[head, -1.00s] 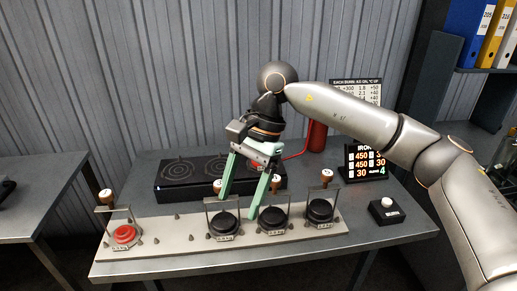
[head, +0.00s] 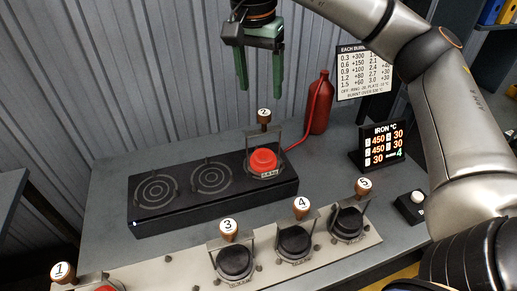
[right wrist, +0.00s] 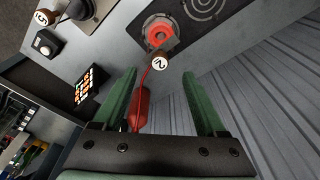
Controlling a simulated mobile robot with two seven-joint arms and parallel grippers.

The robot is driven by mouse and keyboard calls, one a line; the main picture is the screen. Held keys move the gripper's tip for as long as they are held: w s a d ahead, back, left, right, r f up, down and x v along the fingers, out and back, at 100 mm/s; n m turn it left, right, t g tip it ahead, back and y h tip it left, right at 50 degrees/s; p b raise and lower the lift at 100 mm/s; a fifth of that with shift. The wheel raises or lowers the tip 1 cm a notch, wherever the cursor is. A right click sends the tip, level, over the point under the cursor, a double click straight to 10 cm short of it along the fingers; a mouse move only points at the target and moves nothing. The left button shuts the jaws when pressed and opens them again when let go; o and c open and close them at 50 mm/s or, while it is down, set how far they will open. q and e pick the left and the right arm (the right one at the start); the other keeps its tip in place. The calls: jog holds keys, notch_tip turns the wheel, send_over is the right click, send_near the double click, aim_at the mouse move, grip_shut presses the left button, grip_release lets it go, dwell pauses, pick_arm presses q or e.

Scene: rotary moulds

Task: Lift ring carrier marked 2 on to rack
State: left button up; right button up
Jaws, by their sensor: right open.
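The ring carrier marked 2 (head: 264,116) stands upright on the right burner of the black hotplate. It has a brown knob on a grey frame around a red round piece (head: 265,161). In the right wrist view the carrier's knob (right wrist: 158,60) shows beyond the fingers. My right gripper (head: 260,88) is open and empty, with green fingers above and apart from the knob. It also shows in the right wrist view (right wrist: 160,78). The pale rack plate (head: 180,268) lies along the table front. My left gripper is not in view.
Carriers marked 3 (head: 228,228), 4 (head: 302,206) and 5 (head: 364,187) stand on the plate; carrier 1 (head: 62,272) is cut off at lower left. A red bottle (head: 318,105) with a hose, a lit display (head: 384,148) and a button box (head: 412,207) stand at right.

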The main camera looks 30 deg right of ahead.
aim_at(264, 113)
jog(key=f, duration=0.2)
jog(key=f+b, duration=0.1)
jog(key=f, duration=0.1)
jog(key=d+f, duration=0.1)
jog(key=f, duration=0.1)
jog(key=shift+w, duration=0.2)
jog(key=shift+w+d+f+b, duration=0.1)
jog(key=shift+w+d+f, duration=0.05)
jog(key=shift+f, duration=0.6)
jog(key=shift+w+d+f+b, duration=0.1)
jog(key=shift+d+f+b, duration=0.05)
jog(key=shift+f, duration=0.65)
jog(key=shift+w+d+f+b, duration=0.1)
jog(key=shift+w+d+f, duration=0.05)
jog(key=shift+f, duration=0.6)
jog(key=shift+c, duration=0.3)
grip_shut()
